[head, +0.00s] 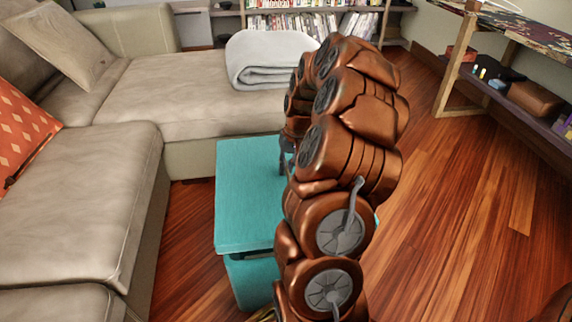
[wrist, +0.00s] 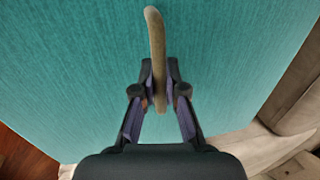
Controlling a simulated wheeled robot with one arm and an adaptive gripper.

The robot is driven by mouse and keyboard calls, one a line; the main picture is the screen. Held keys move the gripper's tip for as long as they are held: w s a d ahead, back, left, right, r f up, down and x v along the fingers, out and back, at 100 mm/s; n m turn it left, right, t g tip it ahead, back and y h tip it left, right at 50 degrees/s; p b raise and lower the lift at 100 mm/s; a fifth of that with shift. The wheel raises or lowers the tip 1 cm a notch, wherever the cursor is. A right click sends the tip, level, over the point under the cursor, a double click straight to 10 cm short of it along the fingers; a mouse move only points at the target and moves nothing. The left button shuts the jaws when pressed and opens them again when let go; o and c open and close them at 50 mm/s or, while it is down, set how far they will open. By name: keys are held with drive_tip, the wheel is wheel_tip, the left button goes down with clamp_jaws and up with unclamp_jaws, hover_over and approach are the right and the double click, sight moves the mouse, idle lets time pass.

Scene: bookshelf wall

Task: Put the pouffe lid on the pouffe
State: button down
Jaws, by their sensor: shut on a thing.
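The teal pouffe lid (head: 240,195) is a flat square panel left of my arm in the head view. It fills most of the wrist view (wrist: 70,70). A tan strap-like handle (wrist: 154,30) stands out from it, and my gripper (wrist: 160,85) is shut on this handle. The teal pouffe (head: 252,282) is directly below the lid, with a dark line between them near the front. I cannot tell whether the lid touches the pouffe. My arm hides the right part of both and most of my gripper (head: 286,158) in the head view.
A beige sofa (head: 75,205) stands close to the left and behind, with a folded grey blanket (head: 268,58) and an orange cushion (head: 22,125). A shelf table (head: 530,110) is at the right. Wooden floor (head: 455,220) is clear right of my arm.

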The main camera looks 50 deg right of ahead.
sight(286, 182)
drive_tip(key=shift+f+b, duration=0.4)
drive_tip(key=shift+f, duration=1.75)
drive_tip(key=shift+p, duration=0.5)
drive_tip(key=shift+f, duration=0.95)
drive_tip(key=c, duration=1.2)
unclamp_jaws()
drive_tip(key=shift+s, duration=0.1)
drive_tip(key=shift+o, duration=0.2)
drive_tip(key=r, duration=0.4)
drive_tip(key=s+d+r, duration=0.1)
drive_tip(key=r, duration=0.3)
drive_tip(key=d+r, duration=0.1)
drive_tip(key=r, duration=0.2)
drive_tip(key=shift+s+r, duration=0.2)
drive_tip(key=shift+r, duration=0.2)
